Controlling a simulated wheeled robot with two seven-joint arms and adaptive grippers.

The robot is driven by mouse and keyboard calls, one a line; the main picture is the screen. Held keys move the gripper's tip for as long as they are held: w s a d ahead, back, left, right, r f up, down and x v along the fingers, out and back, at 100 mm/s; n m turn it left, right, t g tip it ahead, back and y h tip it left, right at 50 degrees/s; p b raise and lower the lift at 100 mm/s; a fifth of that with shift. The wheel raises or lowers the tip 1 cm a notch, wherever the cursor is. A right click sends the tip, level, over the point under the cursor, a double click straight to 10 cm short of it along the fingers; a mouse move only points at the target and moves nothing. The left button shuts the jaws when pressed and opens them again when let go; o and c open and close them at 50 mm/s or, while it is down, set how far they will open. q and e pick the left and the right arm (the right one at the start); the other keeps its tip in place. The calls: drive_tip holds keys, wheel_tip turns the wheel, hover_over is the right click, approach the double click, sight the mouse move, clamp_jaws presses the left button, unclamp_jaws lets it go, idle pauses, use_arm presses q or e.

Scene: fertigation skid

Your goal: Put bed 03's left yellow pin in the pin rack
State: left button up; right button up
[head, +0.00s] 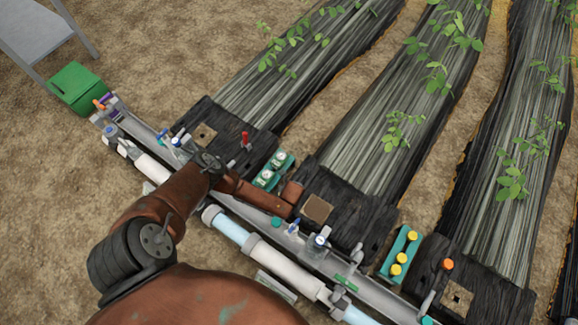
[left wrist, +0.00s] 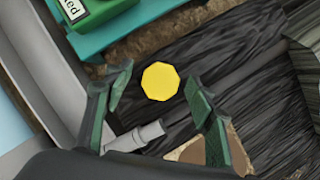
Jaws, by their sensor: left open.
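A yellow pin head (left wrist: 160,81) shows from above in the left wrist view, over black film. My left gripper (left wrist: 157,88) is open, with one green finger on each side of the pin and visible gaps to it. In the head view my left arm reaches over the skid rail, and its wrist hides the fingers and this pin. A teal rack (head: 389,268) with several yellow pins (head: 401,258) stands at the lower right of the head view; I cannot tell for certain whether it is the pin rack. My right gripper is not in view.
A red pin (head: 246,138) and an orange knob (head: 447,264) stand on bed ends. A green bin (head: 77,88) stands at upper left.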

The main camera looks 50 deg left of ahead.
use_arm(q)
drive_tip(key=shift+c, duration=0.2)
